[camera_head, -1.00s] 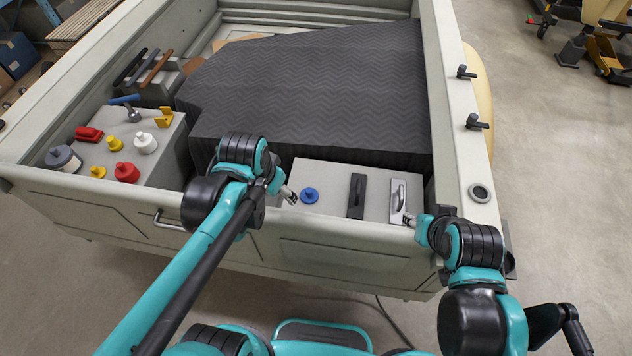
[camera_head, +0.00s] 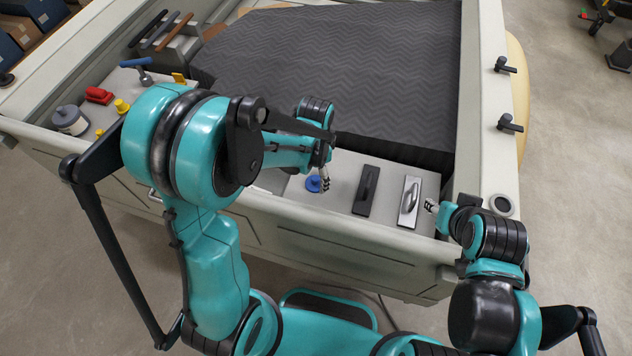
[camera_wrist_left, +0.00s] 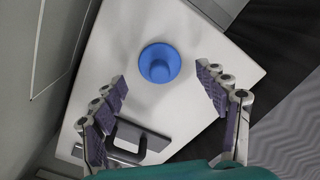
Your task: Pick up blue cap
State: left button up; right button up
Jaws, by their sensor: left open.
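The blue cap (camera_head: 314,184) stands on a pale grey box top inside the truck-like bed. It also shows in the left wrist view (camera_wrist_left: 160,63), round with a raised knob. My left gripper (camera_head: 324,178) is right at the cap in the head view and partly covers it. In the left wrist view my left gripper (camera_wrist_left: 165,95) is open, its two fingers spread wide, with the cap ahead between their lines and not touched. My right gripper (camera_head: 432,207) is beside the silver-handled plate at the right; its fingers are too small to read.
A black handle plate (camera_head: 366,190) and a silver handle plate (camera_head: 409,202) lie right of the cap. A dark patterned block (camera_head: 340,75) rises behind. The bed's front wall (camera_head: 340,238) runs along the near side. Red (camera_head: 98,95) and yellow (camera_head: 122,105) parts stand at left.

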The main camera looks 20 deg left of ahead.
pick_arm(q)
notch_tip(320, 180, down, 3)
jog(key=shift+r, duration=0.2)
jog(key=c, duration=1.1)
jog(key=shift+o, duration=0.2)
jog(key=shift+r, duration=0.15)
